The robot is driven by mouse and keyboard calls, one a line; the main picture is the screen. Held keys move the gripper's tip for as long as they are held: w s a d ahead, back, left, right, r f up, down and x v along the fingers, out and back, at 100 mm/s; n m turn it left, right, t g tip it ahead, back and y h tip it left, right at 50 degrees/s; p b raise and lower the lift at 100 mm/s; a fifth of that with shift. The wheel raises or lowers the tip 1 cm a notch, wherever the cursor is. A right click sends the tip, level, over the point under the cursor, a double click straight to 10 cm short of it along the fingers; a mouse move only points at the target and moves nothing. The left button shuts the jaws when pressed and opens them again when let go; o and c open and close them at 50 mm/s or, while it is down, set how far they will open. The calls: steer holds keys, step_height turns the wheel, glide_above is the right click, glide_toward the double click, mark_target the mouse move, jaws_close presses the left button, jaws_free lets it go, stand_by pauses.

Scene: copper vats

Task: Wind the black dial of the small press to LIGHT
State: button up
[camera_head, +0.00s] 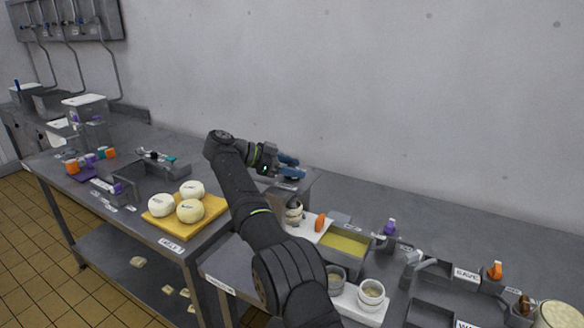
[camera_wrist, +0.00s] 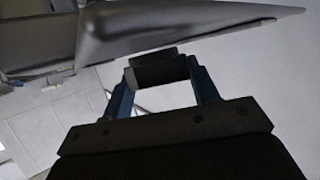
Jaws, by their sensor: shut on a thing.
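My gripper (camera_head: 289,169) is over the back of the bench near the wall, its blue fingers pointing right. In the wrist view, my gripper (camera_wrist: 162,74) has its two blue fingers on either side of a dark block, which looks like the black dial (camera_wrist: 158,70), and is shut on it. A smooth grey metal body (camera_wrist: 190,28), perhaps part of the small press, lies just beyond the dial. I cannot make out any LIGHT mark or the dial's pointer. In the head view I cannot make out the dial.
A yellow board (camera_head: 215,206) with three round white cheeses stands left of my arm. A grey tray with yellow-green contents (camera_head: 345,243), small cups (camera_head: 371,292) and an orange-topped item (camera_head: 320,222) stand to its right. The wall is close behind.

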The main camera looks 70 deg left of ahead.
stand_by(0.5)
steer(key=o, duration=1)
steer(key=shift+n+y, duration=0.9)
steer(key=shift+y, duration=0.2)
steer(key=shift+d+n+y, duration=0.1)
steer(key=shift+n+y, duration=0.6)
steer(key=shift+y, duration=0.1)
steer(key=n+g+y, duration=0.2)
steer(key=n+y, duration=0.2)
steer(key=shift+w+n+y, duration=0.1)
steer(key=shift+n+y, duration=0.3)
steer(key=n+g+y, duration=0.3)
steer(key=n+g, duration=0.1)
steer(key=shift+y, duration=0.4)
steer(key=n+g+y, duration=0.1)
steer(key=n+g, duration=0.2)
steer(key=shift+y, duration=0.3)
steer(key=v, duration=1.7)
steer(key=shift+w+d+r, duration=0.15)
steer(key=shift+r, duration=0.1)
